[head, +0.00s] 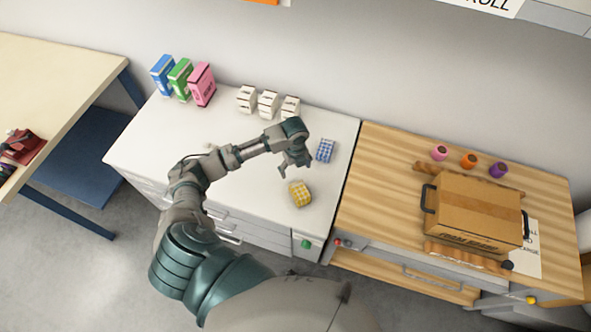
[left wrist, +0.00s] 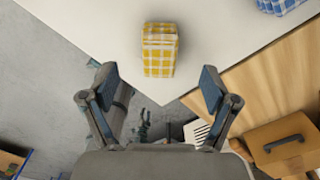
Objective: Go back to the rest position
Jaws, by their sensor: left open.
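My left gripper (head: 295,165) is open and empty above the white cabinet top (head: 240,185). In the left wrist view its two fingers (left wrist: 160,90) stand wide apart, with nothing between them. A yellow checked block (head: 300,194) lies on the white top near its front edge, below and in front of the gripper. It also shows ahead of the fingers in the left wrist view (left wrist: 160,50). A blue checked block (head: 325,150) lies farther back, to the right of the gripper. My right gripper is not in view.
Blue, green and pink boxes (head: 202,85) and several white boxes (head: 268,104) stand along the back. On the right, a wooden bench (head: 365,190) carries a cardboard box (head: 472,212) with dark handles and small coloured rolls (head: 469,160). A pale table (head: 50,80) stands at left.

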